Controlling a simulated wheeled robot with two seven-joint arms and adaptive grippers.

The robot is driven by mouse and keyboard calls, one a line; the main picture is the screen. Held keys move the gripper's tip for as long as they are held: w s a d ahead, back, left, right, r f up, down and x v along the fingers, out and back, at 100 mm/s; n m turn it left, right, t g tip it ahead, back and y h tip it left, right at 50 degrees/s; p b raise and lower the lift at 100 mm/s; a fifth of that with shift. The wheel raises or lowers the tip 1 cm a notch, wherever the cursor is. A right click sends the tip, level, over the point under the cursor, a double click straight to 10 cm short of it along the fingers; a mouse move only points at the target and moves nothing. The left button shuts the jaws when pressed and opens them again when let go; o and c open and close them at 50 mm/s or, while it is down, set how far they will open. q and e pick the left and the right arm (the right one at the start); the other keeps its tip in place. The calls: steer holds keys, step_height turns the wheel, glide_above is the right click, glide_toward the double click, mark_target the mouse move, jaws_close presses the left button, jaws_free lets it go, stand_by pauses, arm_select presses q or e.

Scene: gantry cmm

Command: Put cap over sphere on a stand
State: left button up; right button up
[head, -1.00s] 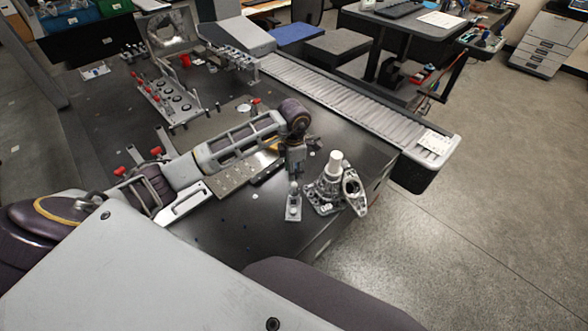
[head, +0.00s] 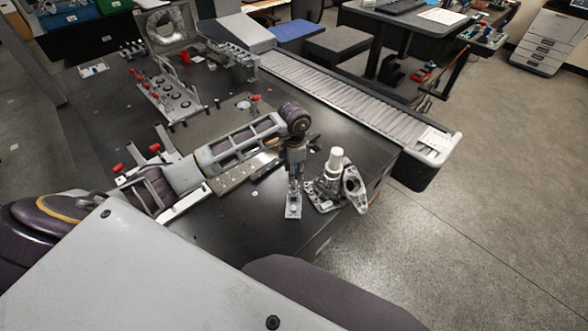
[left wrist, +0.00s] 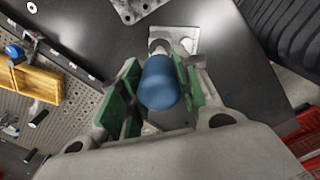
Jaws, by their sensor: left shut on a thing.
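A blue, rounded cap (left wrist: 160,84) is between the green-padded fingers of my left gripper (left wrist: 158,92) in the left wrist view. The gripper is shut on it. Just beyond the cap is a small metal stand (left wrist: 184,40) with a flat, pale plate; its top is partly hidden by the cap, so the sphere is hard to make out. In the head view my left gripper (head: 294,176) points down over the stand (head: 293,211), near the table's front edge. The cap cannot be made out there. I cannot tell whether cap and sphere touch. My right gripper is not in view.
A metal casting with a white cylinder (head: 335,164) stands close to the right of the stand. A roller conveyor (head: 340,92) runs behind it. A fixture with red knobs (head: 172,98) is at the back left. The dark table (head: 335,135) is clear between casting and conveyor.

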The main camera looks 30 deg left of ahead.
mark_target(294, 197)
arm_select(q)
steer(key=shift+f+b, duration=0.55)
steer(key=shift+f, duration=0.8)
steer(key=shift+f+b, duration=0.75)
steer(key=shift+b, duration=0.05)
steer(key=shift+f+b, duration=0.35)
steer(key=shift+f, duration=0.1)
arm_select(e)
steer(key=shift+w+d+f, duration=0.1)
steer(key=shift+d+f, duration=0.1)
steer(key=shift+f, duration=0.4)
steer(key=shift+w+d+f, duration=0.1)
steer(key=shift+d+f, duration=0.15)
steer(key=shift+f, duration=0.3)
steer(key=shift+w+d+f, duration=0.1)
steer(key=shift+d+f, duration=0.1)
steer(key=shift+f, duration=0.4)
arm_select(q)
steer(key=shift+f, duration=0.35)
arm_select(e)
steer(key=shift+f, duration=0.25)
arm_select(q)
steer(key=shift+f+b, duration=0.65)
steer(key=shift+b, duration=0.1)
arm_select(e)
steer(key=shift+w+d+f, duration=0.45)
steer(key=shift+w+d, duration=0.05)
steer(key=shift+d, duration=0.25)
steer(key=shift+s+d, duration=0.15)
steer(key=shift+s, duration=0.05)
